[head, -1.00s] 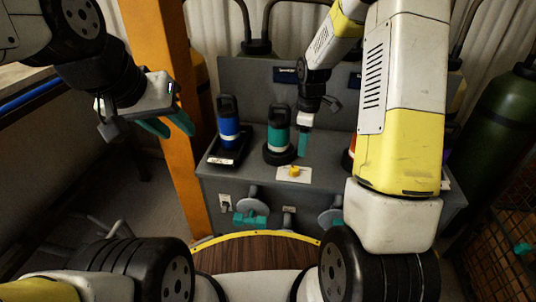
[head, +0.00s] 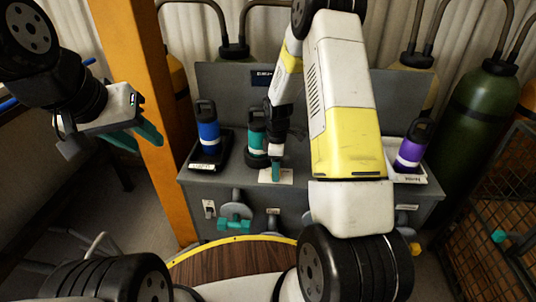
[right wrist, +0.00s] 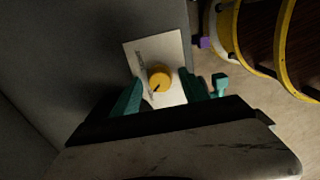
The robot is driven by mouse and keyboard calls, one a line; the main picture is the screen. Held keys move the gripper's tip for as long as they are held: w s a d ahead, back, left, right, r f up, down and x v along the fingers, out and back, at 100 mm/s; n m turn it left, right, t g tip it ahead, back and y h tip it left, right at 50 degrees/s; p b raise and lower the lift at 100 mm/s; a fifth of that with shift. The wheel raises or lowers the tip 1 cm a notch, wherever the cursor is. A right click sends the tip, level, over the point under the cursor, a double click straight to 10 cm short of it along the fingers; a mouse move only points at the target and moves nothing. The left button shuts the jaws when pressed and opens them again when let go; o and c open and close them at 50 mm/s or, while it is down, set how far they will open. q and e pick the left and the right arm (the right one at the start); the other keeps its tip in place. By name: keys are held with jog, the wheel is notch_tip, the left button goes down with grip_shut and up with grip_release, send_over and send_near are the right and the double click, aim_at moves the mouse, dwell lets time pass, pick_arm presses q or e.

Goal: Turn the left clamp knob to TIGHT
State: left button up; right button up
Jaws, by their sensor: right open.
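The yellow clamp knob (right wrist: 160,78) stands on a white label plate (right wrist: 143,55) in the right wrist view. A dark mark on the knob points down and left; the print is too small to read. The plate also shows in the head view (head: 285,179), where my right gripper hides the knob. My right gripper (right wrist: 162,88) is open, with one teal finger on each side of the knob in the picture; I cannot tell whether they touch it. My left gripper (head: 136,137) is open and empty, in the air at the left, away from the bench.
On the grey bench (head: 225,187) stand a blue bottle (head: 208,132), a teal bottle (head: 257,138) and a purple bottle (head: 411,146). A teal handle (head: 235,224) sticks out of its front. An orange post (head: 150,90) rises at the left.

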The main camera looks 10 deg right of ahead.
grip_shut()
jog(key=shift+m, duration=0.3)
jog(key=m, duration=0.3)
jog(key=shift+m, duration=0.3)
jog(key=m, duration=0.4)
jog(key=shift+m, duration=0.3)
jog(key=m, duration=0.4)
jog(key=shift+m, duration=2.5)
